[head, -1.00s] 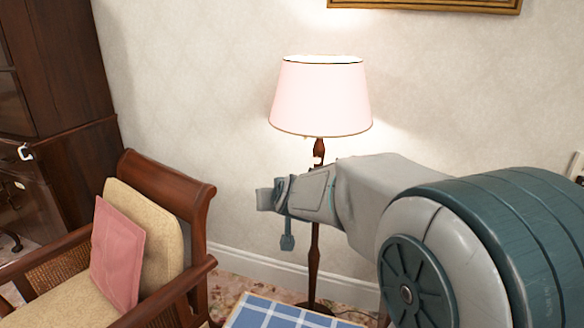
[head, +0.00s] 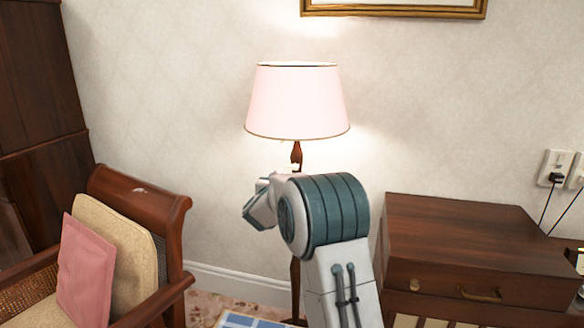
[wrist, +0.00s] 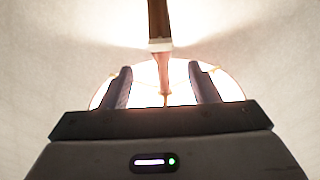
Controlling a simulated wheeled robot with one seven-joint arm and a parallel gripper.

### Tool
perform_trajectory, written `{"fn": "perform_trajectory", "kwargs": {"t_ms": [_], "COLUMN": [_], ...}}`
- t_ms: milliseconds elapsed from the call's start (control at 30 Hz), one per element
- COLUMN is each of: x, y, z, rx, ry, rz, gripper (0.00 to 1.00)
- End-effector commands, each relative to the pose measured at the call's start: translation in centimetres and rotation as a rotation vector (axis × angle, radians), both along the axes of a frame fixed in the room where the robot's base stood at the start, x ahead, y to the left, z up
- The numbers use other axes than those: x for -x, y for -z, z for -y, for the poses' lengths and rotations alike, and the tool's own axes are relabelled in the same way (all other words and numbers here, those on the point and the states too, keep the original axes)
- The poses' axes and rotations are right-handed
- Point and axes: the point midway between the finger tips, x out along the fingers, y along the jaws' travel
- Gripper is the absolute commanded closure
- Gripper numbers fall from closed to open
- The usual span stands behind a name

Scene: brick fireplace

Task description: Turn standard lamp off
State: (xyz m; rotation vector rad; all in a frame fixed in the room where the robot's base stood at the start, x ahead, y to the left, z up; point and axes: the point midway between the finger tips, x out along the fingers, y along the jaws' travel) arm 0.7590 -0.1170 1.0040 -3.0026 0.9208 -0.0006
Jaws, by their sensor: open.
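The standard lamp is lit, with a pink shade (head: 297,100) glowing against the wall. Its thin dark wooden pole (head: 296,155) runs down behind my arm, which hides much of it. In the wrist view the glowing shade (wrist: 150,92) is seen from beneath, with the pole (wrist: 158,18) coming in from the top. A pale collar (wrist: 160,45) sits around the pole. My gripper (wrist: 163,75) is open and empty, and the pole's narrow end shows between its fingers. I cannot tell the distance to it. In the head view my arm hides the fingers.
A wooden armchair (head: 152,206) with a pink cushion (head: 86,270) stands left of the lamp. A low wooden chest (head: 470,240) stands right of my arm. A blue checked surface (head: 236,320) lies at the bottom, and a wall socket (head: 556,168) is at the right.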

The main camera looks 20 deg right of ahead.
Motion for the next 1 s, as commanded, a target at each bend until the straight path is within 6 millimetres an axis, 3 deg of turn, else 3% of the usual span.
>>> {"fn": "perform_trajectory", "kwargs": {"t_ms": [300,500,1000], "x": [-4.9,-6.9,-7.9], "y": [0.0,0.0,0.0], "z": [3.3,4.6,5.3], "rx": [-0.001,-0.001,0.001], "ry": [0.0,-0.001,-0.002], "rz": [0.001,0.001,-0.001], "gripper": [0.45,0.45,0.45]}}
